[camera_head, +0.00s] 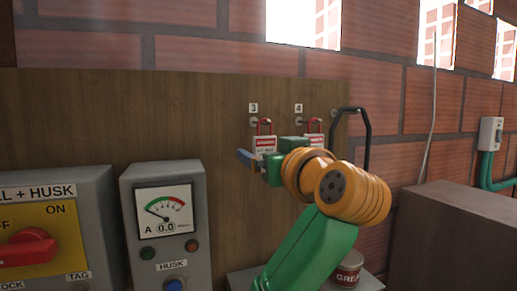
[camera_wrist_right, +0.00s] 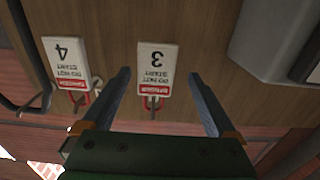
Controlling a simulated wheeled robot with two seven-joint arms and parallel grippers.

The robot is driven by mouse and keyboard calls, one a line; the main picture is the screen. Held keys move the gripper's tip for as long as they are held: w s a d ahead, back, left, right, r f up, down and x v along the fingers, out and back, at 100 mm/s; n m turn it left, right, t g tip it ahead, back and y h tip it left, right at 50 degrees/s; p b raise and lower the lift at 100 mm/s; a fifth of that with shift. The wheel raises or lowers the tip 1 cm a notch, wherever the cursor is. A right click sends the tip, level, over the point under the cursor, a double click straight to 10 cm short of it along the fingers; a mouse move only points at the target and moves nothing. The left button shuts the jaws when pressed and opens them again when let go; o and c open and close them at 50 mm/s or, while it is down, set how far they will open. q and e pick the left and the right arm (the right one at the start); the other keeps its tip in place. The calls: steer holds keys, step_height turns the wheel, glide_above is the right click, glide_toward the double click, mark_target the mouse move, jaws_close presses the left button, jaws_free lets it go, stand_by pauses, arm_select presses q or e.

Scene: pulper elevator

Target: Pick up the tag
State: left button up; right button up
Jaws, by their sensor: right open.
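A white tag numbered 3 (camera_head: 264,145) with a red band hangs by a red loop from a hook on the wooden board. In the right wrist view this tag (camera_wrist_right: 156,68) appears upside down, between the two fingers in the picture. A second tag, numbered 4 (camera_wrist_right: 70,62), hangs beside it; in the head view this tag (camera_head: 314,140) is partly hidden by my right gripper. My right gripper (camera_head: 246,157) is open and empty in front of the board near tag 3; its blue fingers (camera_wrist_right: 158,74) show no contact with the tag. My left gripper is out of view.
A black bent handle (camera_head: 366,125) rises right of the hooks. A can (camera_head: 348,268) and a brown cabinet (camera_head: 455,235) stand to the right.

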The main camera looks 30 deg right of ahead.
mark_target(264, 147)
steer(key=r+p, duration=0.1)
steer(key=w+p, duration=0.1)
steer(key=p, duration=0.1)
steer(key=shift+w+d+r, duration=0.25)
steer(key=shift+d+r, duration=0.1)
steer(key=shift+r, duration=0.05)
steer(key=w, duration=0.1)
steer(key=w+f+p, duration=0.1)
steer(key=w+d, duration=0.1)
steer(key=w, duration=0.1)
steer(key=shift+d+f, duration=0.1)
steer(key=shift+f, duration=0.05)
steer(key=shift+s, duration=0.2)
steer(key=c, duration=1.4)
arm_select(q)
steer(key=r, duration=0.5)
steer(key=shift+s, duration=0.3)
arm_select(e)
steer(key=shift+c, duration=0.2)
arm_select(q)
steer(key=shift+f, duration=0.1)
